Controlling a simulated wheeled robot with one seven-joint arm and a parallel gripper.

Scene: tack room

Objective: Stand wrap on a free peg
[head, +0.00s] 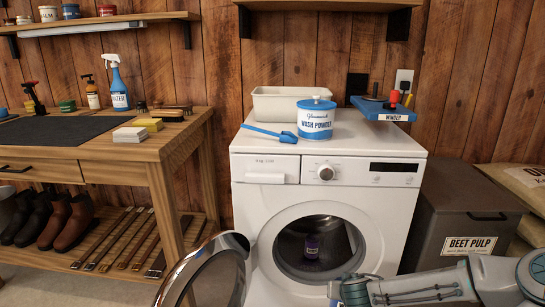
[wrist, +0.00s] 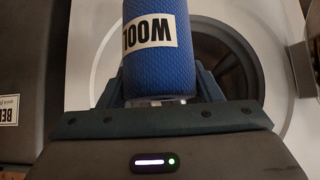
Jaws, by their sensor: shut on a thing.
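In the wrist view, my gripper (wrist: 160,98) is shut on a blue, textured, roll-shaped wrap (wrist: 163,70). A white label on the wrap reads WOOL and appears upside down. The wrap's far end is cut off by the top of the picture. In the head view, my arm (head: 490,280) comes in from the lower right, in front of the washing machine (head: 252,210); the jaws and the held wrap cannot be made out clearly there. I cannot make out a free peg in either view.
The washing machine's round door (head: 212,272) hangs open to the left. A small purple labelled thing (head: 312,246) is in its drum. A wash powder tub (head: 316,119), blue scoop (head: 270,132), white bin (head: 292,100) and winder (head: 383,108) are above. A beet pulp bin (head: 462,215) stands right.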

